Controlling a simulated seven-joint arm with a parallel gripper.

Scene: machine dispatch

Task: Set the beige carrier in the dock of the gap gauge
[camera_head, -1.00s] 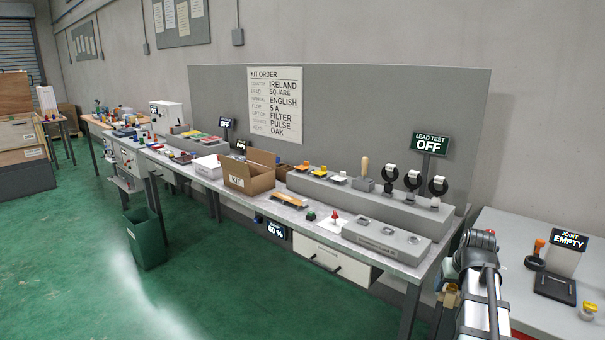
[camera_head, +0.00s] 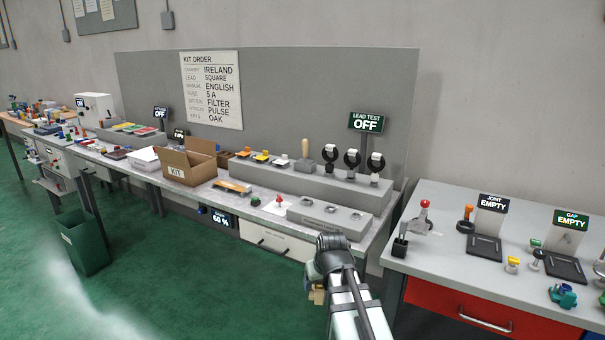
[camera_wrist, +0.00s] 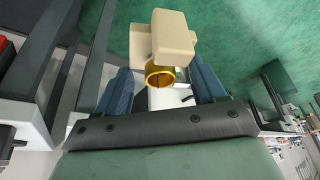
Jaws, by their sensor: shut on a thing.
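The beige carrier (camera_wrist: 174,40) is in the wrist view, a blocky beige piece with a gold ring on its near side. My gripper (camera_wrist: 164,84) is shut on it, with a blue finger on each side. In the head view a small beige part of the carrier (camera_head: 317,296) shows beside my arm, off the front of the workbench and above the floor; the fingers are mostly hidden there. The gap gauge is on the grey right-hand table, with a sign (camera_head: 571,221) reading GAP EMPTY. Its black dock (camera_head: 565,269) looks empty and is well right of my gripper.
The joint gauge, with its sign (camera_head: 493,206) reading JOINT EMPTY, stands left of the gap gauge. A red-knobbed clamp (camera_head: 423,218), a yellow-topped piece (camera_head: 513,264) and a teal part (camera_head: 562,295) stand on the right table (camera_head: 450,262). The long workbench is at left.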

